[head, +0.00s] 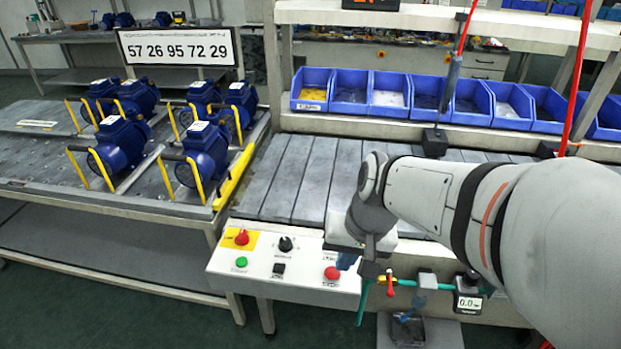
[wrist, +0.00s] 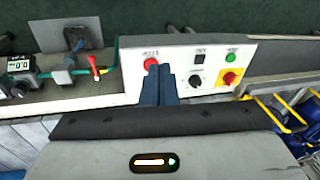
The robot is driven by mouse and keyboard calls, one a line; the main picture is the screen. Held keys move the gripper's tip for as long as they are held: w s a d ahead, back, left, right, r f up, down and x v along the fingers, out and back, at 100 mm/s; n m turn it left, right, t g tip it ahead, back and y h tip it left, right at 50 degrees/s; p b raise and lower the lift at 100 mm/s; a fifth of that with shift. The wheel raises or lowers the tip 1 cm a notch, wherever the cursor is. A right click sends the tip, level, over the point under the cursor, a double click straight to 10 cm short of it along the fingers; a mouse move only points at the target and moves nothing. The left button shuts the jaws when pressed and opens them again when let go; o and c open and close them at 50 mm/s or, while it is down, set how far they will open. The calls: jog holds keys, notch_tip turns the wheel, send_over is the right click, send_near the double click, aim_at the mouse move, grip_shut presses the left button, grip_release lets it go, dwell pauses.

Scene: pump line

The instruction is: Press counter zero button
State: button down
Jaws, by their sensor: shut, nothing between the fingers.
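A white control panel (head: 308,289) sits on the bench front. It carries a plain red button (head: 332,272), a black square button (head: 278,268), a green button (head: 241,262), a black knob (head: 285,244) and a red mushroom button on yellow (head: 242,237). Their labels are too small to read, so I cannot tell which one is the counter zero button. My gripper (head: 346,262) is shut and empty, its blue fingers beside the plain red button. In the wrist view, the fingertips (wrist: 161,72) overlap the edge of this red button (wrist: 152,64); I cannot tell whether they touch.
A small gauge (head: 468,303) reading 0.0 and teal piping with a red-handled valve (head: 390,284) are right of the panel. Blue pumps (head: 122,145) stand on a rack at left. Blue bins (head: 349,92) line the back.

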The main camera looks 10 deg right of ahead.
jog(key=w+d+f+m+t+y+p, duration=0.1)
jog(key=w+f+m+y, duration=0.1)
jog(key=w+m, duration=0.5)
jog(key=w+d+f+m+t+y+p, duration=0.2)
jog(key=w+f+m, duration=0.3)
jog(key=w, duration=0.5)
jog(key=shift+w+f+m+t+y, duration=0.35)
jog(key=shift+m+y, duration=0.25)
jog(key=shift+m, duration=0.4)
jog(key=shift+d, duration=0.1)
notch_tip(320, 180, down, 8)
jog(key=b, duration=0.5)
jog(key=shift+r+b, duration=0.1)
jog(key=shift+b, duration=0.3)
jog(key=shift+f+b, duration=0.4)
jog(key=shift+b, duration=0.1)
jog(key=shift+w+f+b, duration=0.1)
jog(key=shift+f+b, duration=0.35)
jog(key=shift+b, duration=0.2)
